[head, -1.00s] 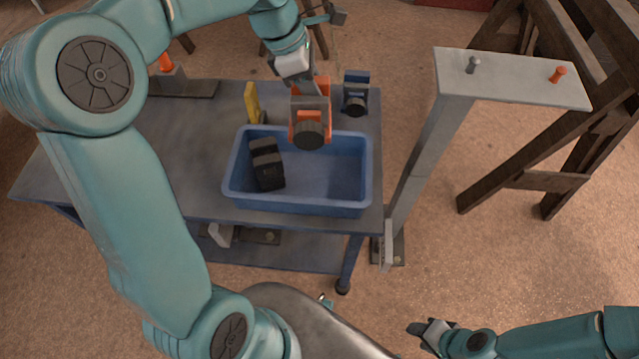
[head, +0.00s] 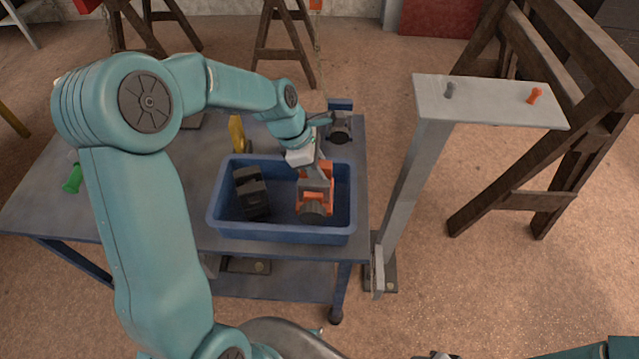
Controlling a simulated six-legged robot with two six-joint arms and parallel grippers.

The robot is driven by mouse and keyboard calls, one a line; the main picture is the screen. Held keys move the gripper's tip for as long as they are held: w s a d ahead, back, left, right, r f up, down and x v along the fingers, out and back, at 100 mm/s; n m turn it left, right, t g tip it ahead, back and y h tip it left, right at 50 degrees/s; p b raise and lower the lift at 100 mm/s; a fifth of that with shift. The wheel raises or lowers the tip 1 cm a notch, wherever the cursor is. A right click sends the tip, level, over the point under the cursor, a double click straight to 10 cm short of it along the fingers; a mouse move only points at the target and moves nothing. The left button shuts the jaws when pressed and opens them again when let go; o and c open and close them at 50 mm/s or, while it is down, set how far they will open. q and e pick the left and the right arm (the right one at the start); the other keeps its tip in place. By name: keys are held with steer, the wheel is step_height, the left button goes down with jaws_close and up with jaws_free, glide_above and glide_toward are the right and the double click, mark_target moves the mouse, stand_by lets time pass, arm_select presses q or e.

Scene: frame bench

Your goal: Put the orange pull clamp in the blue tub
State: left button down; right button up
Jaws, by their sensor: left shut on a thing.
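The orange pull clamp (head: 314,203), with a dark round end, is inside the right half of the blue tub (head: 283,234). My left gripper (head: 318,172) is shut on its upper end, reaching in over the tub's far rim. Whether the clamp touches the tub floor cannot be told. The tub stands at the table's front right. A black object (head: 251,193) lies in the tub's left half, apart from the clamp. Only a small tip of my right gripper (head: 436,356) shows at the bottom edge, and its fingers cannot be made out.
A blue and dark tool (head: 339,124) stands behind the tub, and a yellow one (head: 237,135) at its back left. A green item (head: 73,179) is at the table's left. A grey post (head: 400,190) with a flat top rises right of the table. A brown wooden trestle (head: 560,120) stands farther right.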

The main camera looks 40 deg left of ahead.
arm_select(q)
steer(key=shift+w+f, duration=0.1)
steer(key=shift+f, duration=2.5)
steer(key=shift+f, duration=0.15)
steer(key=c, duration=0.8)
jaws_free()
